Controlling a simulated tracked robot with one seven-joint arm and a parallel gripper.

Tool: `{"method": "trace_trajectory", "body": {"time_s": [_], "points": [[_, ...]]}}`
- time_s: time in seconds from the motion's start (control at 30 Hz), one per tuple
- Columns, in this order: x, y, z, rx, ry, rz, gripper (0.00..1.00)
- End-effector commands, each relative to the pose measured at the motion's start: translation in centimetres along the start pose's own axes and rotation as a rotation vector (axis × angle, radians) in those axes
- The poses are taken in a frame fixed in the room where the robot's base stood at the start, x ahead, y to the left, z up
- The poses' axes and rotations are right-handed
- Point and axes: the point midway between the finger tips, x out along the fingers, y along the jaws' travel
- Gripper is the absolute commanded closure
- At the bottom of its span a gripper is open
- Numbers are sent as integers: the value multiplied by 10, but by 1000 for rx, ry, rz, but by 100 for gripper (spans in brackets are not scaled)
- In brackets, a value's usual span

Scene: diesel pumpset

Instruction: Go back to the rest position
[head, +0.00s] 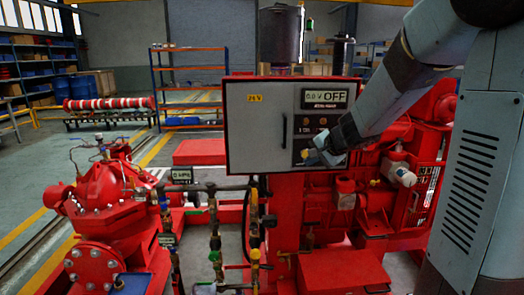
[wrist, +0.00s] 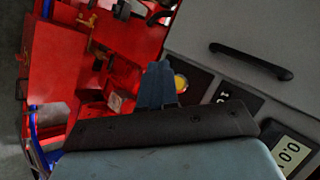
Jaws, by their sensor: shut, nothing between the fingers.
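My gripper (head: 318,158) is in front of the lower right part of the control panel (head: 262,118), a grey box with a red frame. Its fingers are shut with nothing between them. In the wrist view the shut fingers (wrist: 156,86) point toward the panel's lower edge, next to a round yellow button (wrist: 180,83). I cannot tell whether they touch the panel. The panel display (head: 324,96) reads 0.0 V and OFF. A black handle (head: 284,130) runs down the panel door.
The red pump (head: 105,205) stands at left, with pipes and valves (head: 214,230) between it and the panel. Red engine parts (head: 400,200) lie below and right of my arm. Shelves (head: 188,85) and a rack (head: 95,104) stand behind. Floor at far left is clear.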

Motion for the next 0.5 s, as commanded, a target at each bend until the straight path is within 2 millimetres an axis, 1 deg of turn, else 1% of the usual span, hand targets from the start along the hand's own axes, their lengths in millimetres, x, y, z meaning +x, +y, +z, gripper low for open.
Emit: {"method": "trace_trajectory", "body": {"time_s": [0.03,0.13,0.23,0.37,0.5], "points": [[-16,-6,12,-50,-15,-6,100],[-42,-11,35,-148,-54,1,100],[-67,-12,58,-244,-87,17,100],[-100,-5,85,-363,-124,52,100],[-134,8,111,-488,-151,106,100]]}}
